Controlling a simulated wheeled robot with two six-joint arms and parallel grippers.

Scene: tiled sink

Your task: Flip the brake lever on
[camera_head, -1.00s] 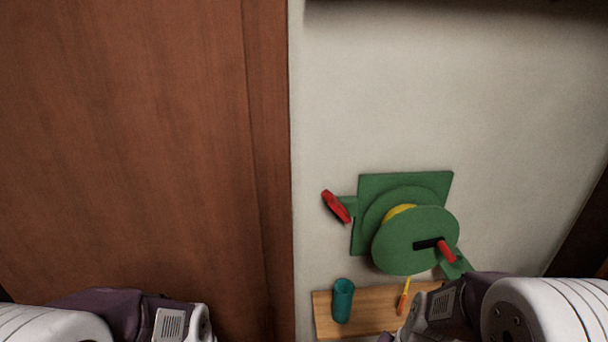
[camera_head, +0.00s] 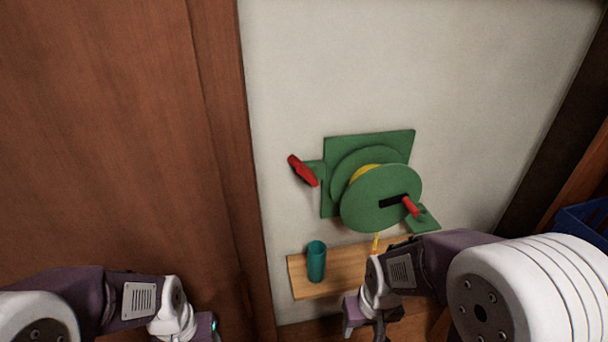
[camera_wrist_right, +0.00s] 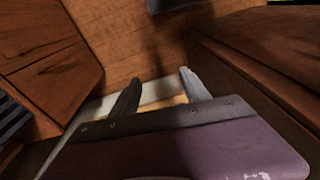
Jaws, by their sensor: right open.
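A green winch (camera_head: 342,200) with a yellow rope wound on its drum is mounted on the pale wall. A red lever (camera_head: 303,170) sticks out on its left side, tilted with its top to the left. A red-gripped crank handle (camera_head: 411,207) sits on the front disc. My right gripper (camera_wrist_right: 160,88) is open and empty in the right wrist view, pointing toward the floor. In the head view it is below the winch, apart from both red parts, its fingertips unclear. My left gripper (camera_head: 208,328) is at the bottom edge, its fingers cut off.
A small wooden shelf (camera_head: 300,276) below the winch holds a teal cup (camera_head: 316,262). A yellow rope end hangs near my right wrist. A brown wooden panel (camera_head: 110,130) fills the left. A blue crate (camera_head: 588,222) stands at the far right. The wall above the winch is clear.

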